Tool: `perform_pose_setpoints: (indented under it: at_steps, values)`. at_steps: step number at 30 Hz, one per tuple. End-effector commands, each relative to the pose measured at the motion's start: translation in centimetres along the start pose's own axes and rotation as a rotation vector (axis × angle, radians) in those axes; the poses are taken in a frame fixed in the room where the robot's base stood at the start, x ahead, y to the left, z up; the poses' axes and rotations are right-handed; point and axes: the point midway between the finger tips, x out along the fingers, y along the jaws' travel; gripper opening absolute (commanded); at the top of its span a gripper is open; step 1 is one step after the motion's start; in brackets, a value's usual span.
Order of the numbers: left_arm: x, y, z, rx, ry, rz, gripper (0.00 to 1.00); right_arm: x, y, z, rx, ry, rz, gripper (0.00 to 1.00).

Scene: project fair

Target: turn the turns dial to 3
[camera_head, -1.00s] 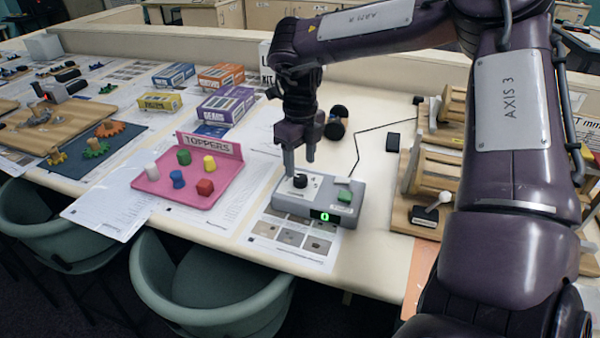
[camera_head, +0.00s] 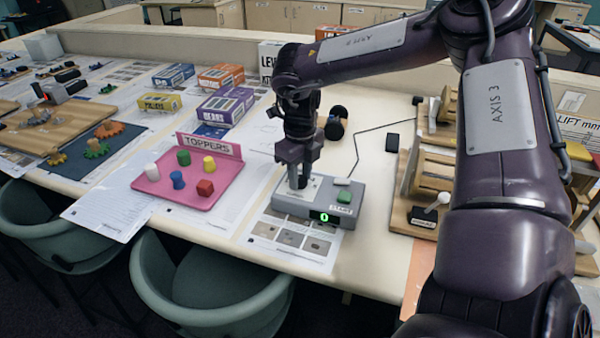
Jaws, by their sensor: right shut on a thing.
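The grey control box (camera_head: 335,221) stands on the table with a small display (camera_head: 324,217) that reads a green 0. A green button (camera_head: 344,197) and a pale button (camera_head: 341,182) sit on its right side. The turns dial is a small black knob on the left of the box top, now hidden behind the fingers. My right gripper (camera_head: 298,181) points straight down over that spot and is shut on the dial. My left gripper is not in view.
A pink tray marked TOPPERS (camera_head: 219,203) with several coloured pieces lies to the left. Small boxes (camera_head: 226,105) stand behind it. A wooden stand (camera_head: 410,215) is to the right, and a cable runs behind the box.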

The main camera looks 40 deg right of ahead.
Motion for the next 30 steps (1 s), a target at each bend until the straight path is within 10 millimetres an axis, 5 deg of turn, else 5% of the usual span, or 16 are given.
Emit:
perform_pose_setpoints:
  at_steps: [14, 30]
  values:
    - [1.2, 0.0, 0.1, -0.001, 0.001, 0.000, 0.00, 0.1, 0.0, 0.1, 0.146, -0.002, -0.002, 0.08]
    - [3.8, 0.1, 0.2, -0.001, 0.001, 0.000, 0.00, 0.1, -0.1, 0.1, 0.642, -0.003, -0.001, 0.08]
